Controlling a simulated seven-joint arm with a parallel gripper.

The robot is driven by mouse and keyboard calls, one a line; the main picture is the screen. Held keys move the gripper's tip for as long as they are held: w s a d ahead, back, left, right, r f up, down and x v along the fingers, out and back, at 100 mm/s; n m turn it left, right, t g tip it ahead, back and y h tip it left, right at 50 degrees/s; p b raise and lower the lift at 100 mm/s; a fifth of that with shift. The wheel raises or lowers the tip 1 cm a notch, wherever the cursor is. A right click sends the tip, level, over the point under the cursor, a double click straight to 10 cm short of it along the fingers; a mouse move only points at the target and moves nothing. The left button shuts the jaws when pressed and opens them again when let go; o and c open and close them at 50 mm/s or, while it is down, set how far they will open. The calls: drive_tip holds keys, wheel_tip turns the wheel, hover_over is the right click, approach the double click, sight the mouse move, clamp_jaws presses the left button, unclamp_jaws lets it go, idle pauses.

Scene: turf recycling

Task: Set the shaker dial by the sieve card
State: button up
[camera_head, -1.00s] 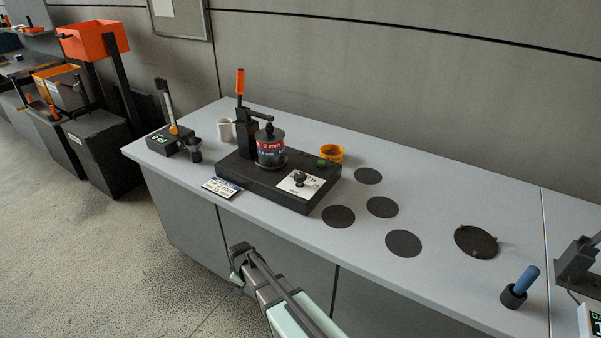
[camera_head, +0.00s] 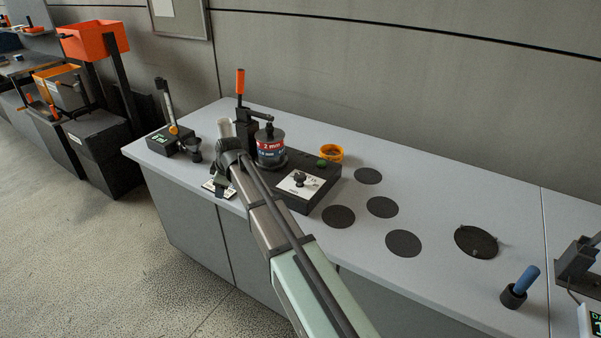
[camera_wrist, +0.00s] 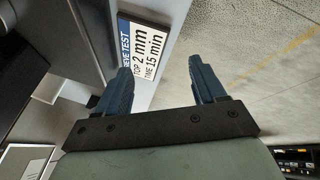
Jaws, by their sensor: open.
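The shaker (camera_head: 325,178) is a black base on the grey bench, with a sieve stack (camera_head: 271,150) clamped on it; its red band reads 2 mm. The dial (camera_head: 299,178) is a black knob on a white plate at the base's right front. Where its pointer stands is too small to read. The sieve card (camera_wrist: 150,45) reads "top 2 mm, time 15 min" in the wrist view; in the head view my arm partly covers it. My gripper (camera_wrist: 162,78) is open and empty, its fingers near the card, left of the dial. I cannot tell whether they touch the card.
An orange-handled clamp lever (camera_head: 240,82) rises behind the stack. Flat black discs (camera_head: 382,207) lie to the right. A blue-handled tool (camera_head: 522,283) stands at the front right.

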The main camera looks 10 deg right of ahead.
drive_tip(key=s+d+r+m+g, duration=0.1)
drive_tip(key=d+r, duration=0.3)
drive_tip(key=d, duration=0.4)
drive_tip(key=s+d+r+m, duration=0.1)
drive_tip(key=d+r, duration=0.3)
drive_tip(key=d, duration=0.4)
drive_tip(key=m+g+y, duration=0.1)
approach(299, 175)
drive_tip(key=x, duration=0.8)
drive_tip(key=shift+w+f, duration=0.2)
drive_tip(key=shift+f, duration=0.05)
drive_tip(key=shift+c, duration=0.3)
drive_tip(key=c, duration=1)
